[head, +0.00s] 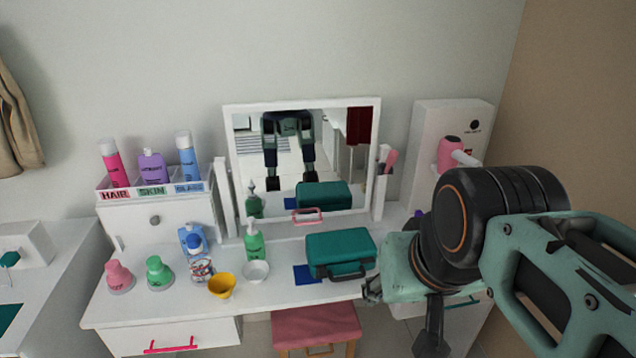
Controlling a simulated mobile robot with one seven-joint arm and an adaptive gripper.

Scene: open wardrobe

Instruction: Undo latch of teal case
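The teal case (340,247) lies on the white vanity table, right of the table's middle, with its lid down. A dark handle shows on its front side. The latch is too small to make out. My gripper (372,290) is at the case's front right, near the table's front edge. It is small and partly hidden by my own arm, so its finger opening cannot be made out. I cannot tell whether it touches the case.
A mirror (345,140) stands behind the case and reflects it. A white bowl (256,272), a yellow bowl (222,287) and a green pump bottle (254,241) stand to its left. A pink stool (314,325) is below. A hair dryer (450,152) hangs at right.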

